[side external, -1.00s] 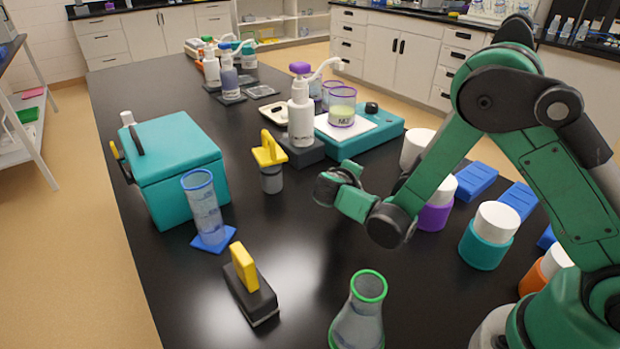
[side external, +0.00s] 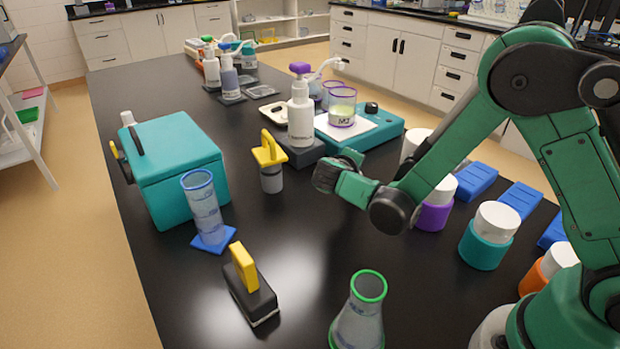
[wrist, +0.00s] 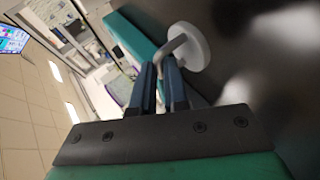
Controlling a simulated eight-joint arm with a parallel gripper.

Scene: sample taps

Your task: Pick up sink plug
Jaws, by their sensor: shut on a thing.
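The sink plug (wrist: 190,47) is a pale grey round disc with a bent handle on its face. In the wrist view it sits at the fingertips of my gripper (wrist: 161,68), whose two dark blue fingers are shut on the handle. In the side view my gripper (side external: 338,172) hangs above the black bench, left of the purple jar. The plug cannot be told clearly from the dark gripper parts there.
A teal box (side external: 175,170), a graduated cylinder (side external: 203,208), a yellow-handled block (side external: 250,285) and a green-rimmed flask (side external: 360,315) stand around. White-lidded jars (side external: 487,240) line the right.

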